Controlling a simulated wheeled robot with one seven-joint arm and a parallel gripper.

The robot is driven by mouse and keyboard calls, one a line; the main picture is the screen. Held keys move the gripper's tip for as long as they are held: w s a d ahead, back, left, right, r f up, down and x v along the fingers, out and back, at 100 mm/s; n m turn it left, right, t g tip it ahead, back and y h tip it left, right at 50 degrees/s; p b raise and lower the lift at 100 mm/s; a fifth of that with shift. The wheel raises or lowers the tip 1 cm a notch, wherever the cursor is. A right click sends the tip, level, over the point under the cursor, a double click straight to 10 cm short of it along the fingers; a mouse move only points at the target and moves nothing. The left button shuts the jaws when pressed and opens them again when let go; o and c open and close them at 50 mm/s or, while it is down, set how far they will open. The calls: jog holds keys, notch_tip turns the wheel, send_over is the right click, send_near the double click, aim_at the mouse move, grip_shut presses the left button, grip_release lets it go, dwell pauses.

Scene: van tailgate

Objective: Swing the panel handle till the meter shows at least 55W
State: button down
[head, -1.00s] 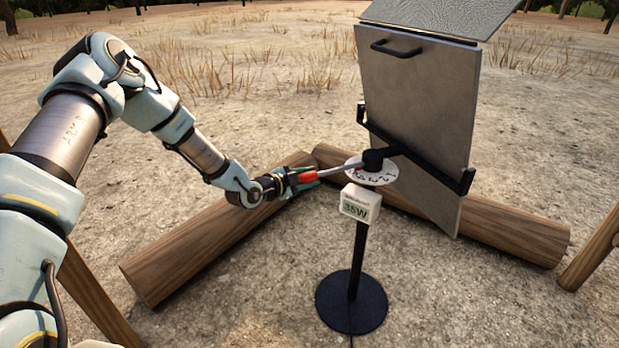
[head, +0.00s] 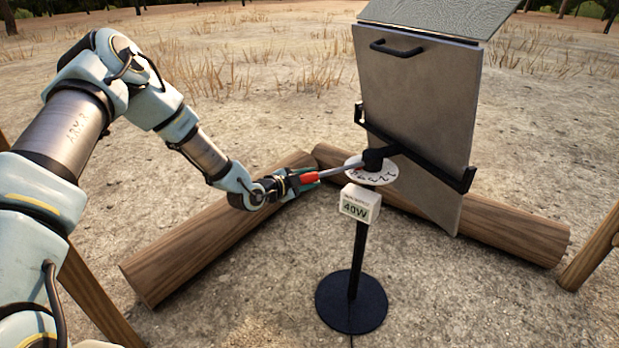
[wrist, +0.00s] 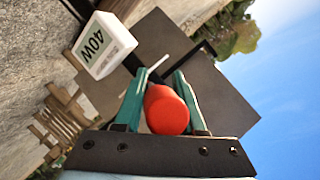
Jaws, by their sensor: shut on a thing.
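The grey panel (head: 415,120) stands tilted on a black bracket above a post. A metal handle rod (head: 338,169) with a red grip (head: 308,178) sticks out to the left from the black hub (head: 374,159). My gripper (head: 300,181) is shut on the red grip, which also shows between the green fingers in the wrist view (wrist: 167,110). The white meter (head: 360,203) below the hub reads 40W, and reads the same in the wrist view (wrist: 104,45). A round white dial (head: 385,175) with dark marks lies under the hub; its marks are too small to read.
The post stands on a round dark base (head: 351,302). One log (head: 200,235) lies below my gripper and another (head: 510,230) behind the panel. A wooden post (head: 595,245) stands at the right edge. Sandy ground around the base is clear.

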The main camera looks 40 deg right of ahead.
jog(key=s+n+t+y+b, duration=0.1)
jog(key=s+n+t, duration=0.4)
jog(key=s, duration=0.5)
jog(key=shift+a+n+t+y, duration=0.25)
jog(key=shift+n+t+y, duration=0.15)
jog(key=shift+t+y, duration=0.55)
jog(key=c, duration=0.5)
grip_release()
jog(key=shift+s, duration=0.1)
jog(key=b+v, duration=0.2)
jog(key=v, duration=0.8)
jog(key=shift+a, duration=0.35)
jog(key=shift+s, duration=0.15)
